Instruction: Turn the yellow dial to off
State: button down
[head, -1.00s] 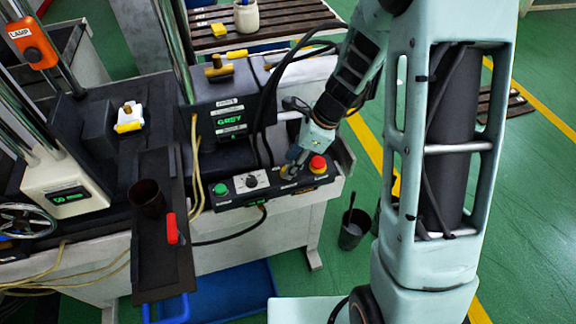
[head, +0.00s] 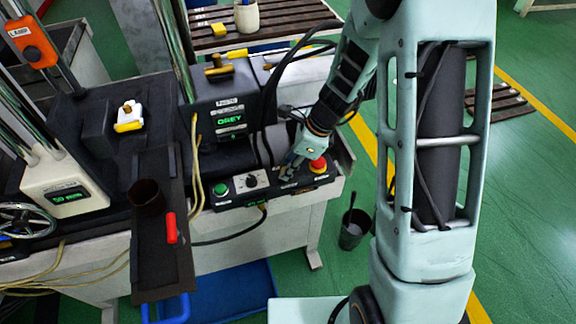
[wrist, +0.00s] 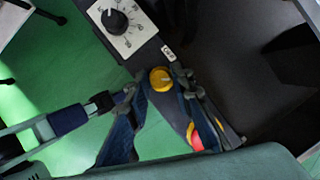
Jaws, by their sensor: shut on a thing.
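The yellow dial (wrist: 160,79) sits on the dark control box (head: 235,200), between a white scale plate with a black knob and a red button. In the wrist view my gripper (wrist: 158,86) has one finger on each side of the dial, shut on it. The dial's face shows between the fingertips. In the head view my gripper (head: 290,170) reaches down onto the box and largely hides the dial.
The red button (head: 318,164) is close to the gripper's right. The black knob (head: 252,181) and green button (head: 220,188) lie to the left. Black cables hang behind the box. A dark cup (head: 353,230) stands on the floor at right.

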jog(key=shift+n, duration=0.3)
jog(key=n+g, duration=0.1)
jog(key=n, duration=0.1)
jog(key=shift+w+n, duration=0.1)
jog(key=shift+n, duration=0.2)
jog(key=n, duration=0.1)
jog(key=n+g, duration=0.1)
jog(key=n, duration=0.1)
jog(key=shift+w+n+g+h+p, duration=0.15)
jog(key=shift+n+g+h+p, duration=0.15)
jog(key=n+g, duration=0.1)
jog(key=n, duration=0.2)
jog(key=shift+a+n+h, duration=0.1)
jog(key=shift+n+h, duration=0.2)
jog(key=shift+h, duration=0.1)
jog(key=shift+n+g+h+b, duration=0.35)
jog(key=shift+n+g+h, duration=0.15)
jog(key=shift+n, duration=1.3)
jog(key=c, duration=1.7)
grip_release()
